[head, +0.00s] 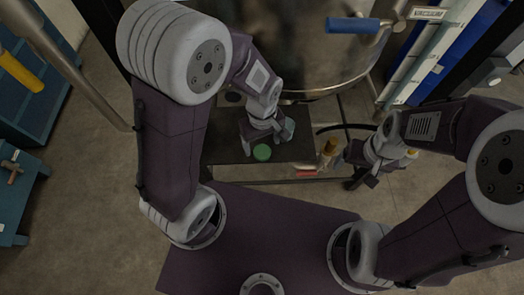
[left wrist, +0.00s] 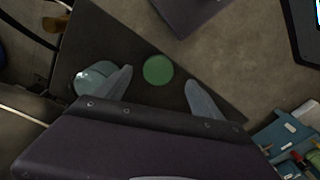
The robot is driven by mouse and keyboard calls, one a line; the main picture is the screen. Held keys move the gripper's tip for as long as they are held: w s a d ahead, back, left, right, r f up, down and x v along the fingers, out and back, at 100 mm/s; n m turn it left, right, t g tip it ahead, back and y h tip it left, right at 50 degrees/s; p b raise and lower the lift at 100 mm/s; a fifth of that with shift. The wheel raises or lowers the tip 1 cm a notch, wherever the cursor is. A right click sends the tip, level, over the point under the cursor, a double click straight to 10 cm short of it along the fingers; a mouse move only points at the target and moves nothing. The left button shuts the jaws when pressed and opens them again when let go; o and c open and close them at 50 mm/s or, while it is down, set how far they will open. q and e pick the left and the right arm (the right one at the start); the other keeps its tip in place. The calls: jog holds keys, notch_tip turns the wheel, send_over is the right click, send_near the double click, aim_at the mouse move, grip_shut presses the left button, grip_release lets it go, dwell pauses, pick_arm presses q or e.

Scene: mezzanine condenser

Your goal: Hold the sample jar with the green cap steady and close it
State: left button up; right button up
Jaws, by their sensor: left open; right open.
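The green cap (head: 262,152) shows as a flat green disc over the dark tabletop. In the left wrist view the cap (left wrist: 158,69) appears between the two spread fingers of my left gripper (left wrist: 162,93), touching neither. A clear, greenish glass jar (head: 287,129) is beside the cap; it also shows in the left wrist view (left wrist: 94,78), just outside one finger and partly hidden by it. I cannot tell if finger and jar touch. My left gripper (head: 263,136) is open above the table. My right gripper (head: 366,172) is open and empty, off the table's right side.
The dark table (head: 225,150) has bare room left of the cap. A large metal vessel with a blue handle (head: 353,25) stands behind. A blue cart (head: 15,190) is at left.

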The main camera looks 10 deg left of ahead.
aim_at(262, 151)
pick_arm(q)
jog(key=f, duration=0.5)
jog(key=shift+w+f, duration=0.2)
jog(key=shift+w, duration=0.1)
jog(key=c, duration=1.4)
